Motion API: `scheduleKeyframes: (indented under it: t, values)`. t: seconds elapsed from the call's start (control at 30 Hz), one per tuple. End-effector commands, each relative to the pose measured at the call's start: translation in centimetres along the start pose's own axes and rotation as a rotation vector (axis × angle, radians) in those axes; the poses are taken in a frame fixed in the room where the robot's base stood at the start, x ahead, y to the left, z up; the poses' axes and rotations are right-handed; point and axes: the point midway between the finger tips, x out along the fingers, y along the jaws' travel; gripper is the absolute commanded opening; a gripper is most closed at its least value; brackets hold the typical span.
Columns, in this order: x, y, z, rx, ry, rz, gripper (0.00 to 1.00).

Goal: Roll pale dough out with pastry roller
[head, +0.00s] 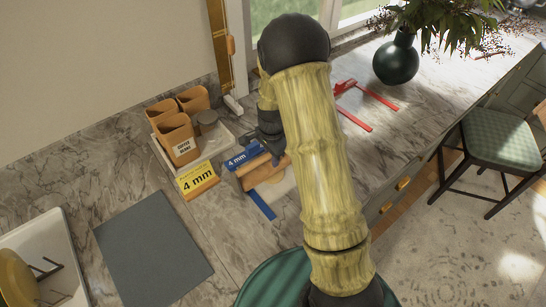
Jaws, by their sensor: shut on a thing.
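The pastry roller (257,174), a tan wooden cylinder, lies on or just above the pale dough (277,190) on the marble counter. My gripper (272,152) is at the roller's far side and is shut on it; my arm partly hides the fingers. The dough shows as a pale patch at the roller's near right side; the rest is hidden under the roller and behind my arm. Blue strips (260,204) lie near the dough, and a blue "4 mm" label (241,159) is behind the roller.
A yellow "4 mm" block (198,181) stands left of the roller. Brown canisters (178,140) on a tray are behind it. Red strips (366,104) and a dark green vase (396,62) are at the right.

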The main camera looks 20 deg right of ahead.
Motion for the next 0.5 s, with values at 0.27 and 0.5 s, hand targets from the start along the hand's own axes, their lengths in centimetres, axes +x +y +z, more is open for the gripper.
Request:
scheduleKeyframes:
  t: [0.27,0.5]
  values:
    - [0.0,-1.7,0.0,-0.002,0.002,-0.003,0.0]
    - [0.1,-2.9,0.0,-0.001,0.001,-0.002,0.0]
